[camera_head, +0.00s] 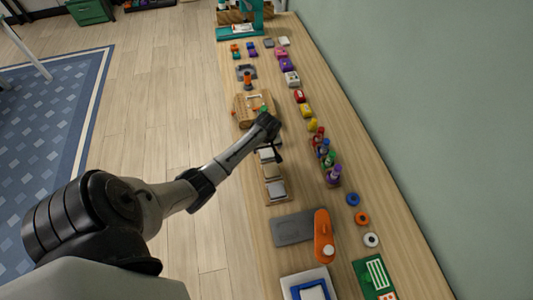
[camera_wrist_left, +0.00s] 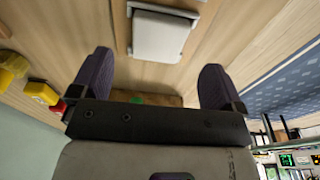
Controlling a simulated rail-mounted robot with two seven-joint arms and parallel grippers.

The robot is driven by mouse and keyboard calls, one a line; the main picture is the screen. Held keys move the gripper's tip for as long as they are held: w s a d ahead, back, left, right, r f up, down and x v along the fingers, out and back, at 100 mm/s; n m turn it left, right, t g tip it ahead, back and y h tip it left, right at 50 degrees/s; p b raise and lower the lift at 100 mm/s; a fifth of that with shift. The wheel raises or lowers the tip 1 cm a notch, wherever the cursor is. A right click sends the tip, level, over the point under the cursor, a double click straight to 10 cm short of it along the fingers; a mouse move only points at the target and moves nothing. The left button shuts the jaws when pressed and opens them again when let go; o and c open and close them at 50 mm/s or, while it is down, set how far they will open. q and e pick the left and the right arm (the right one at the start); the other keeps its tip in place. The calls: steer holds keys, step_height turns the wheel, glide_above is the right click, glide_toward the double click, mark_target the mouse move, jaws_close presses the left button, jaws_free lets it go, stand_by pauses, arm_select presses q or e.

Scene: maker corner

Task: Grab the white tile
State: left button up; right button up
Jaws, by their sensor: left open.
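A white square tile (camera_wrist_left: 159,37) lies on a grey holder in the left wrist view, ahead of and between the fingertips. In the head view a pale tile (camera_head: 266,155) lies just below my left gripper (camera_head: 273,145), in a column on the bench with a tan tile (camera_head: 271,172) and a grey-white tile (camera_head: 277,190). My left gripper is open, its dark fingers (camera_wrist_left: 155,75) spread wide with nothing between them. It is above the bench, apart from the tile. My right gripper is not in view.
A wooden box (camera_head: 243,111) with a green part stands just beyond the gripper. Several coloured bottles (camera_head: 333,172) and yellow blocks (camera_head: 306,110) line the wall side. A grey plate (camera_head: 291,229) and an orange tool (camera_head: 323,235) are nearer.

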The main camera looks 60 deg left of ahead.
mark_target(267, 152)
arm_select(q)
steer(key=shift+w+a+f+b, duration=0.1)
steer(key=shift+a+f+b, duration=0.05)
steer(key=shift+f, duration=1)
steer(key=shift+w+a+f+b, duration=0.1)
steer(key=shift+f+b, duration=0.05)
steer(key=shift+f, duration=0.95)
steer(key=c, duration=1)
